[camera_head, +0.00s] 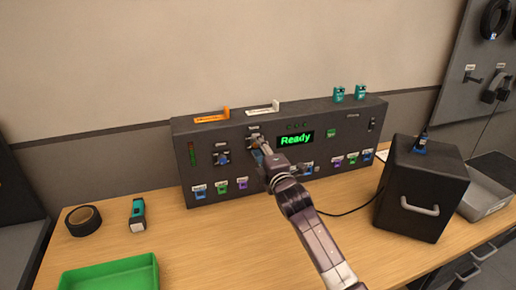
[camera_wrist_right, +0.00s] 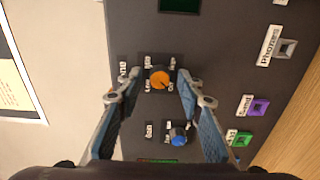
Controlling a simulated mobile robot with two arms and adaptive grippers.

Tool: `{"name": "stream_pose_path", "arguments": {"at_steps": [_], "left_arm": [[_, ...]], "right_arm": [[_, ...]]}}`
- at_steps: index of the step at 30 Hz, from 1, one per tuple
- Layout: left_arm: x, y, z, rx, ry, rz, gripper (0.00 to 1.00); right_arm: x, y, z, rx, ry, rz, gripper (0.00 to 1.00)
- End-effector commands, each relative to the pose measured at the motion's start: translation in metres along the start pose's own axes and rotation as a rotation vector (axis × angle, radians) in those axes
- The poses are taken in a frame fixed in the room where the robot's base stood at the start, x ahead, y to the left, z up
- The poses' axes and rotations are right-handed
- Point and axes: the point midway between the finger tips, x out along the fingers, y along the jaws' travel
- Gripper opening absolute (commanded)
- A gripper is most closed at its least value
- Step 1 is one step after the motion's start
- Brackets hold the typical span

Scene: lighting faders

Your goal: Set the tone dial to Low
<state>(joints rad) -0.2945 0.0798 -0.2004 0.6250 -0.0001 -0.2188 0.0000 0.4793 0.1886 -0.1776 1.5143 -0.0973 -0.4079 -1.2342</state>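The grey control console (camera_head: 185,150) stands on the wooden table against the wall, with a lit green "Ready" display (camera_head: 296,139). A dial with an orange cap (camera_wrist_right: 160,78) shows in the right wrist view, with small labels around it; they are too small to read surely, and I cannot tell its setting. It seems to be the tone dial. My right gripper (camera_wrist_right: 158,84) is open, its two fingers on either side of this dial; contact is not clear. In the head view my right gripper (camera_head: 259,150) partly covers the dial. My left gripper is not in view.
A blue dial (camera_wrist_right: 180,135) sits close to the orange one. Coloured jacks (camera_head: 221,187) line the console's lower front. A dark box with a handle (camera_head: 425,190) stands at right. A green tray (camera_head: 112,276), black tape (camera_head: 83,220) and a teal tool (camera_head: 137,215) lie at left.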

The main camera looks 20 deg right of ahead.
Motion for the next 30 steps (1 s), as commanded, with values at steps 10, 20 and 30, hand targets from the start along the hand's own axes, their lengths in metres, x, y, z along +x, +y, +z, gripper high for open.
{"name": "stream_pose_path", "arguments": {"at_steps": [10,20,30], "left_arm": [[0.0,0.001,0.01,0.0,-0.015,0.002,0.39],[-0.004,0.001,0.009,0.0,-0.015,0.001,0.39],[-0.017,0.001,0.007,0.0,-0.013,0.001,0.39]], "right_arm": [[0.0,0.0,0.0,0.001,0.0,0.0,0.0],[0.0,0.0,0.0,0.051,0.0,-0.001,0.0],[0.0,0.001,-0.001,0.292,0.0,-0.002,0.0]]}}
